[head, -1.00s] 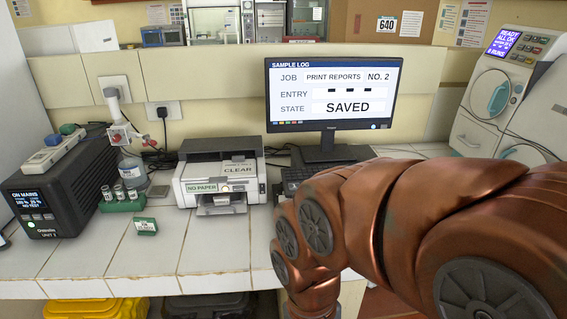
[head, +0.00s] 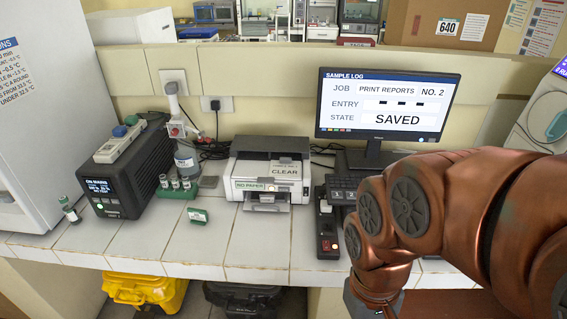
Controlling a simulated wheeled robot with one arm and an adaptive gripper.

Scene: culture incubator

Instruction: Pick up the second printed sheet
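The printer (head: 243,167) stands on the white tiled counter, left of the monitor. A pale panel or sheet (head: 286,169) with the word CLEAR lies on its top. I cannot tell whether this is a loose printed sheet. A label on the printer's front reads NO PAPER (head: 255,184). The front tray (head: 267,206) shows no clear sheet on it. The monitor (head: 388,104) reads PRINT REPORTS NO. 2 and SAVED. My copper arm reaches in from the right and bends down past the counter's front edge. My gripper's fingers are not in view.
Bare counter (head: 255,245) lies before the printer.

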